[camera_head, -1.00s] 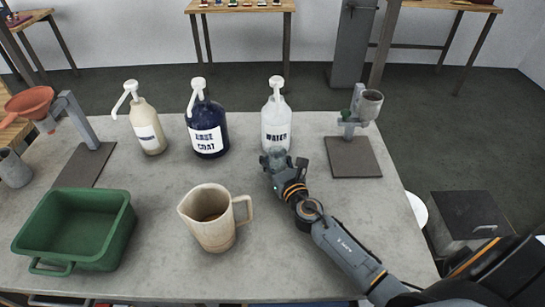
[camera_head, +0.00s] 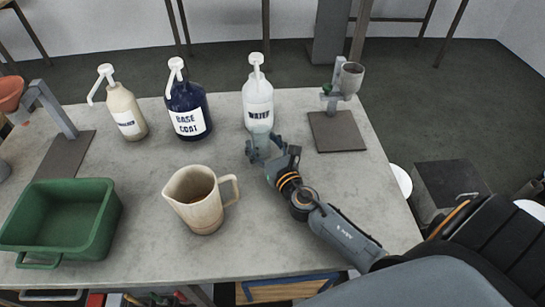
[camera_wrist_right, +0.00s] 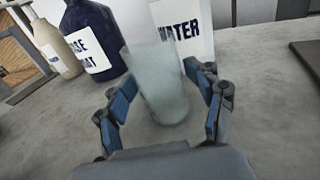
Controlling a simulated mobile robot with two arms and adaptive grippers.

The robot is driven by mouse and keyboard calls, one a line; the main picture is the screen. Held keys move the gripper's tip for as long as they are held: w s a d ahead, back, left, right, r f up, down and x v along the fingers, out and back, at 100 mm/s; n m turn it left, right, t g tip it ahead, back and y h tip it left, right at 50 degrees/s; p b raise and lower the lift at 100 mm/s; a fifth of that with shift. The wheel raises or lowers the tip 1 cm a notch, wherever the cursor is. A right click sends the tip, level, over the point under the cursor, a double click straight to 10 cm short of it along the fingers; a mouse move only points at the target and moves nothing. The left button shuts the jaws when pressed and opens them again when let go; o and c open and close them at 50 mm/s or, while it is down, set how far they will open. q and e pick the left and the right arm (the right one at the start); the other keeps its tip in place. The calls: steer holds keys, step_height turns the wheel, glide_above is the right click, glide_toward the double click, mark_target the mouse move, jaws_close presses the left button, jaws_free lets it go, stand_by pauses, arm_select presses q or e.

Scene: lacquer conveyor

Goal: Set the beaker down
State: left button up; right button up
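The beaker is a pale, translucent cup. In the head view the beaker (camera_head: 262,131) is on the grey table in front of the water bottle, partly hidden by my right gripper (camera_head: 265,150). In the right wrist view the beaker (camera_wrist_right: 158,85) appears upright between the two fingers of my right gripper (camera_wrist_right: 162,78), its base at the tabletop. The fingers are spread on either side of it, with a gap showing beside its lower right wall. My left gripper is not in view.
The water bottle (camera_head: 258,104) stands close behind the beaker. A base coat bottle (camera_head: 187,108) and a cream bottle (camera_head: 125,110) stand further left. A beige pitcher (camera_head: 198,205), green tub (camera_head: 88,232) and cup stand (camera_head: 338,131) are also on the table (camera_head: 290,235).

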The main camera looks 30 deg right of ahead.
steer(key=s, duration=0.4)
steer(key=s+b, duration=0.1)
steer(key=s, duration=0.3)
steer(key=shift+a, duration=0.2)
steer(key=shift+r, duration=0.1)
